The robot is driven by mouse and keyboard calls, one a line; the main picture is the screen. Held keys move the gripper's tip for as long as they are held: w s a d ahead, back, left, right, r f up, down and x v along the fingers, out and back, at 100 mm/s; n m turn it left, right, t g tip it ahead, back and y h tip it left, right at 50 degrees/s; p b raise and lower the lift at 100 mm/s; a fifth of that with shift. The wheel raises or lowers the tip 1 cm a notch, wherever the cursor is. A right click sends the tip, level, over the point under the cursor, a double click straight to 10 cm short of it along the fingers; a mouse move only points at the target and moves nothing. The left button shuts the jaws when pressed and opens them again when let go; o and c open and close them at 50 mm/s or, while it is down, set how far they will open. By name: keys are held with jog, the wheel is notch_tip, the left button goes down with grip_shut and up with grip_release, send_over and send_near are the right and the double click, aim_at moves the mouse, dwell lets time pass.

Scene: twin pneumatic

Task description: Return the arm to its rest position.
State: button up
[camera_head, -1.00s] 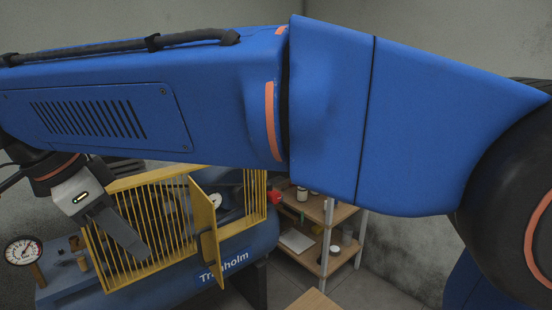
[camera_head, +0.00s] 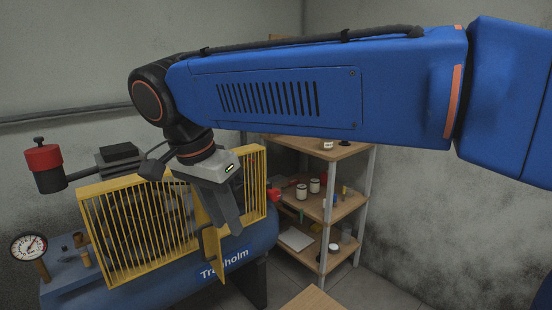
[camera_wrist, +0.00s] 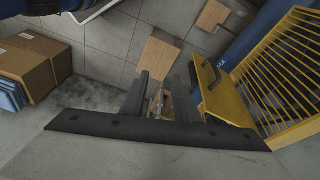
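My arm is blue and stretches across the upper part of the head view (camera_head: 290,95), its wrist bent down at the left. My gripper (camera_head: 234,230) hangs in front of the yellow cage, fingers pointing down, overlapping the cage's open door in the picture. In the wrist view my gripper (camera_wrist: 163,85) shows two dark fingers apart, with floor and wooden surfaces visible in the gap and nothing held. Whether it touches the door cannot be told from the head view.
A yellow barred cage (camera_head: 130,235) with an open door (camera_head: 213,254) stands on a blue compressor tank (camera_head: 240,262). A pressure gauge (camera_head: 28,246) and a red-topped part (camera_head: 43,158) are at left. A shelf (camera_head: 340,208) with jars stands behind. Cardboard boxes (camera_wrist: 35,62) sit on the floor.

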jog(key=w+d+f+n+y, duration=0.1)
jog(key=d+f+n, duration=0.15)
jog(key=d, duration=0.85)
jog(key=d+f+n+y, duration=0.1)
jog(key=d+f, duration=0.2)
jog(key=d, duration=0.9)
jog(key=s+d+f+n+t, duration=0.1)
jog(key=s+d+f, duration=0.4)
jog(key=d, duration=0.3)
jog(key=s+d+f+n+t, duration=0.1)
jog(key=s+d+f+n, duration=0.1)
jog(key=s+d+f, duration=0.2)
jog(key=d+f, duration=0.3)
jog(key=f, duration=0.1)
jog(key=shift+s+d+f, duration=0.15)
jog(key=shift+s+d, duration=0.25)
